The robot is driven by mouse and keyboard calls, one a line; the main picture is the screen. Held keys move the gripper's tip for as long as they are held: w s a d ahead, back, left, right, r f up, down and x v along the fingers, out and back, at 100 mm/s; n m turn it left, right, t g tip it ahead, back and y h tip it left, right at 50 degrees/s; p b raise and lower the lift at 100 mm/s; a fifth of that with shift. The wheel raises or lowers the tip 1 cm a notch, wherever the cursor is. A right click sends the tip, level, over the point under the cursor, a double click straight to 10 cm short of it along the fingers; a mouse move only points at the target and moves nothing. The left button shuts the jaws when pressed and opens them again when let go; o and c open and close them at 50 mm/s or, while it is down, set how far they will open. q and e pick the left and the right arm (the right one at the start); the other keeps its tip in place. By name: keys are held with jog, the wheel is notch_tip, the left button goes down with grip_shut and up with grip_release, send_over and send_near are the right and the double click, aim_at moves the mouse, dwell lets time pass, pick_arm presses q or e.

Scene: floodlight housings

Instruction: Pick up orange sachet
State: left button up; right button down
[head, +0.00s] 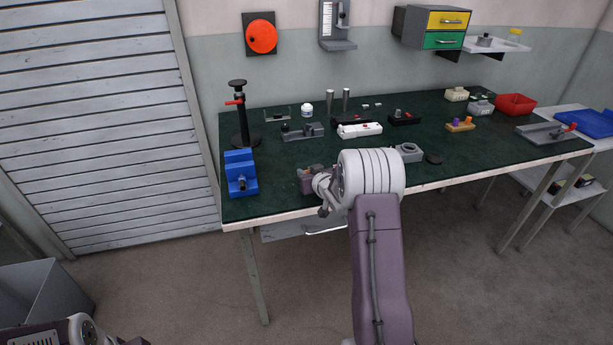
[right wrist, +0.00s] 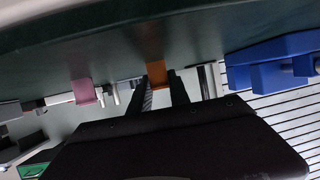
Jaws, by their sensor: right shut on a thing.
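The orange sachet (right wrist: 157,70) is between the two dark fingers of my right gripper (right wrist: 161,88) in the right wrist view, which shows the scene upside down. The gripper is shut on it, at the green bench top. In the head view my right gripper (head: 308,178) is over the front part of the bench, with only a small bit of orange showing; my wrist and arm hide the rest. Whether the sachet is clear of the bench top I cannot tell. Part of my left arm shows at the bottom left, but its gripper is out of view.
A blue vise (head: 240,172) stands at the bench's left end, near a black stand (head: 241,120) with a red handle. A pink piece (right wrist: 84,92) is beside the gripper in the wrist view. Grey fixtures, a white housing (head: 360,130) and a red bin (head: 515,104) stand further back and right.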

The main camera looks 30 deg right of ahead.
notch_tip(320, 180, up, 10)
jog(key=p, duration=0.3)
